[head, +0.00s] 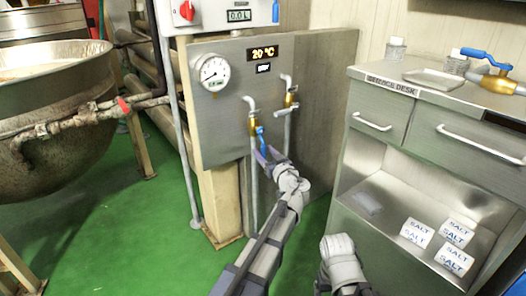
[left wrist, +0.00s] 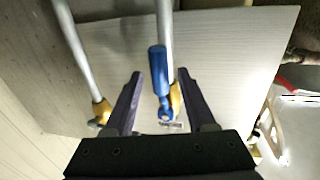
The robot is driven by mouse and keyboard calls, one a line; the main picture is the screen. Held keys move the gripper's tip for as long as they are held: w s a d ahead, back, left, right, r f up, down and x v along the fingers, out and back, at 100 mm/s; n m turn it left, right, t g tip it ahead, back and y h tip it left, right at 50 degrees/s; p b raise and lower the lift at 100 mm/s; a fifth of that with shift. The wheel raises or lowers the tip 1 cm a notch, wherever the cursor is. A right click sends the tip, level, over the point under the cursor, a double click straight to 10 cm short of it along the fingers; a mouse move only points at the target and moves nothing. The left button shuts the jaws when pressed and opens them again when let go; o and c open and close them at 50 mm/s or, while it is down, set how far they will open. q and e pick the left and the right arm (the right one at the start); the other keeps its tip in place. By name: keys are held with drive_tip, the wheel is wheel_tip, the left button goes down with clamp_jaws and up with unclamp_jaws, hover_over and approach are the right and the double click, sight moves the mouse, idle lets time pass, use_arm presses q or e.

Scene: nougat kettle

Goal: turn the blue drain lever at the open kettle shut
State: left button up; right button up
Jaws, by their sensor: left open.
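A blue lever (head: 262,139) sits on a brass valve (head: 254,122) on the left pipe of the steel panel. It points down, roughly along the pipe. In the left wrist view the blue lever (left wrist: 157,66) lies between the two fingers, beside the pale pipe. My left gripper (head: 267,153) is open at the lever's lower end; I cannot tell whether a finger touches it. It also shows open in the left wrist view (left wrist: 161,75). A large open kettle (head: 50,85) stands at the left; its own outlet valve has a red handle (head: 124,106).
A second brass valve (head: 289,98) with a grey handle across its pipe is just right. A steel desk (head: 365,75) stands at the right, bearing another brass valve with a blue lever (head: 487,58). Salt packets (head: 417,232) lie on its shelf. Green floor is clear at left.

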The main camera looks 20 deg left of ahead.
use_arm(q)
drive_tip(key=shift+w+a, duration=0.45)
drive_tip(key=shift+w, duration=0.1)
drive_tip(key=shift+c, duration=0.3)
clamp_jaws()
idle(0.8)
